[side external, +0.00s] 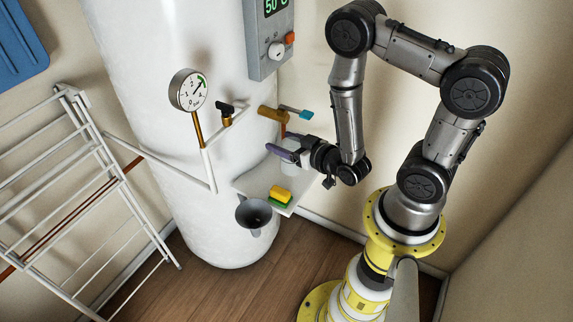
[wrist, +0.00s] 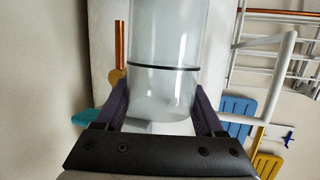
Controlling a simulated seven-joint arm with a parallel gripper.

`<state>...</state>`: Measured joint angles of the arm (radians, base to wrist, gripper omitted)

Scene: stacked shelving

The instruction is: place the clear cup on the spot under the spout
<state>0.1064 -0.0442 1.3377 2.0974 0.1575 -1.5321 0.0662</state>
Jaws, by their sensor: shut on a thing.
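My gripper (side external: 284,153) is beside the white tank, above a small pale shelf (side external: 246,184). Its purple fingers are shut on the clear cup (side external: 291,170), which is partly hidden behind them. In the wrist view the cup (wrist: 165,45) sits between the fingers and has a dark line around it. The brass spout (side external: 270,114) with a blue-green handle (side external: 306,115) is above the gripper in the side view. The wrist view shows brass (wrist: 117,76) left of the cup. I cannot make out a marked spot, or whether the cup touches the shelf.
A yellow and green sponge (side external: 281,195) lies on the shelf, with a dark grey funnel-like bowl (side external: 255,214) at its front edge. A pressure gauge (side external: 188,90), a black-handled valve (side external: 227,115) and white pipes are left of the spout. A drying rack (side external: 75,190) stands left.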

